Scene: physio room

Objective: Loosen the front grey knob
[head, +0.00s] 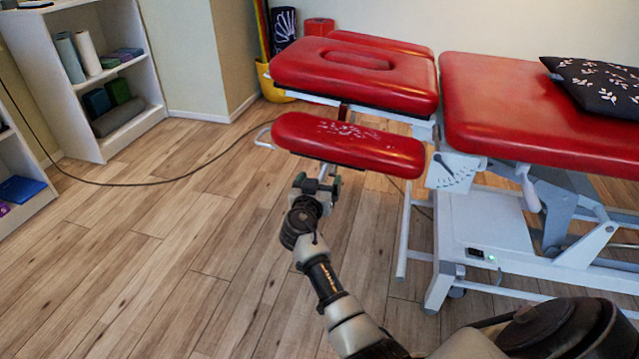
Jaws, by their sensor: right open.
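A red treatment table has a red headrest (355,75) with a face slot and a lower red front armrest pad (348,143). My right gripper (318,181) is open at the underside of this front pad, near its middle. I cannot make out the grey knob for certain; the space under the pad is partly hidden by the pad and my gripper. I cannot tell whether the gripper touches anything there. My left gripper is not in view.
The table's main red section (535,105) and white frame (490,222) stand to the right, with a pale lever (529,188) on its side. A dark cable (165,182) crosses the wooden floor. White shelves (100,75) stand at left.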

